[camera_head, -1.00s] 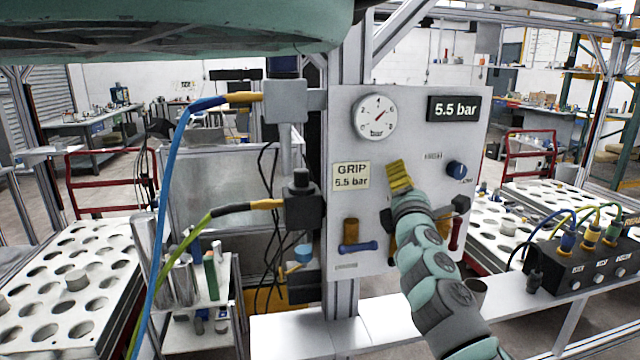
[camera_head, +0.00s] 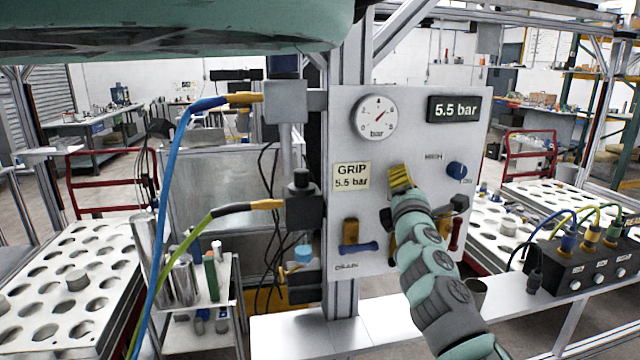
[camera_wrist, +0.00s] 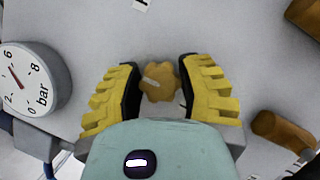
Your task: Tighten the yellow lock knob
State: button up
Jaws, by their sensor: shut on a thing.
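The yellow lock knob (camera_wrist: 160,81) is a small lobed knob with a pale mark, on the grey panel in the wrist view. It sits between the two black finger pads of my gripper (camera_wrist: 158,84), which is shut on it. In the head view my gripper (camera_head: 401,178) is against the panel (camera_head: 390,150) below the gauge, and hides the knob. The round gauge (camera_head: 376,117) has its red needle toward the upper right. The display (camera_head: 454,109) reads 5.5 bar, and the label plate (camera_head: 351,176) reads GRIP 5.5 bar.
A blue knob (camera_head: 456,170) is on the panel's right side. A brass part with a blue handle (camera_head: 357,247) is lower left. My forearm covers part of the lower panel. A blue hose (camera_head: 166,200) and a green-yellow hose (camera_head: 172,265) hang at left.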

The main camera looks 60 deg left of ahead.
jog(key=shift+c, duration=1.3)
